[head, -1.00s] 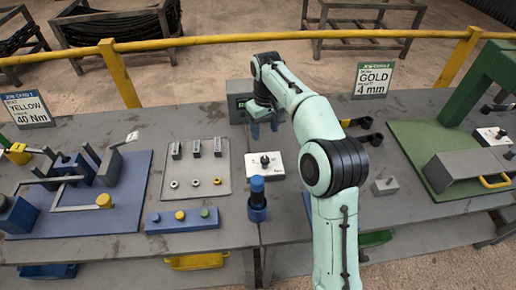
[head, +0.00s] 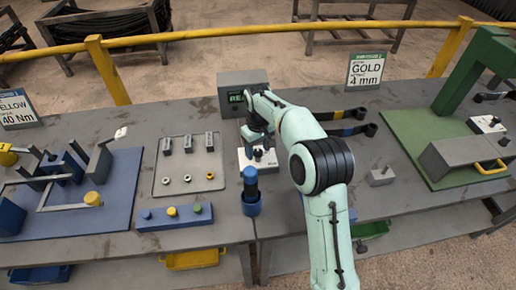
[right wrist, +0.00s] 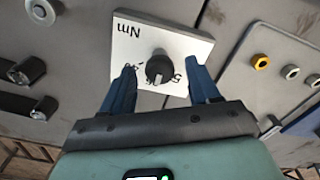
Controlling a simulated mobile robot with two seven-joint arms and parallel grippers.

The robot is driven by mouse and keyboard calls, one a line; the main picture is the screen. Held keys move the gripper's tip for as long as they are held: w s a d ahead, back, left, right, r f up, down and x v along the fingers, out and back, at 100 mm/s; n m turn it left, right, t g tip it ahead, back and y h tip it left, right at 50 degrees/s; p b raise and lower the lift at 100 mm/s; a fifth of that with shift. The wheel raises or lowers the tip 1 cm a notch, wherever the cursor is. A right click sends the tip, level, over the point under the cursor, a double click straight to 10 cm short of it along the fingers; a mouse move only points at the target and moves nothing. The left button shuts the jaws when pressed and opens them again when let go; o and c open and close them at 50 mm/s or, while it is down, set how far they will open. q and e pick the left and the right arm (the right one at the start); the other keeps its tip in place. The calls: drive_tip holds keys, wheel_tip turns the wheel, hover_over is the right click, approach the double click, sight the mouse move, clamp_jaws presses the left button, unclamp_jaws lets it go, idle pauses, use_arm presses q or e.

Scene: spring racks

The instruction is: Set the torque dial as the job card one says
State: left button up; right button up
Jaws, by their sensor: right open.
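The torque dial is a black knob (right wrist: 160,69) on a white plate marked "Nm" (right wrist: 128,42) in the right wrist view. In the head view its white plate (head: 246,164) lies at mid-table, partly hidden by my right gripper. My right gripper (head: 260,146) is open over the dial. In the right wrist view its two blue fingers (right wrist: 161,68) stand either side of the knob with gaps. Some scale numbers are hidden or too small to read. Job card one (head: 17,108), cut by the left edge, shows yellow and 40 Nm. My left gripper is out of view.
A grey box with a green display (head: 242,80) stands behind the dial. A blue cylindrical tool (head: 251,190) stands in front. A tray (head: 208,158) with sockets and rings and a blue button block (head: 175,217) lie left. A gold 4 mm card (head: 365,70) stands behind right.

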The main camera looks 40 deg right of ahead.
drive_tip(key=c, duration=1)
drive_tip(key=shift+c, duration=0.2)
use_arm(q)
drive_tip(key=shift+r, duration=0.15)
use_arm(e)
drive_tip(key=m+p, duration=0.2)
drive_tip(key=m, duration=0.2)
drive_tip(key=shift+r, duration=0.1)
drive_tip(key=m+p, duration=0.1)
drive_tip(key=m, duration=0.2)
drive_tip(key=shift+m, duration=0.3)
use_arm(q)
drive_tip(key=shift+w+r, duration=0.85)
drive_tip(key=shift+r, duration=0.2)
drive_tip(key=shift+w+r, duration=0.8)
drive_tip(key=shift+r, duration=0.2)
use_arm(e)
drive_tip(key=shift+m, duration=1.2)
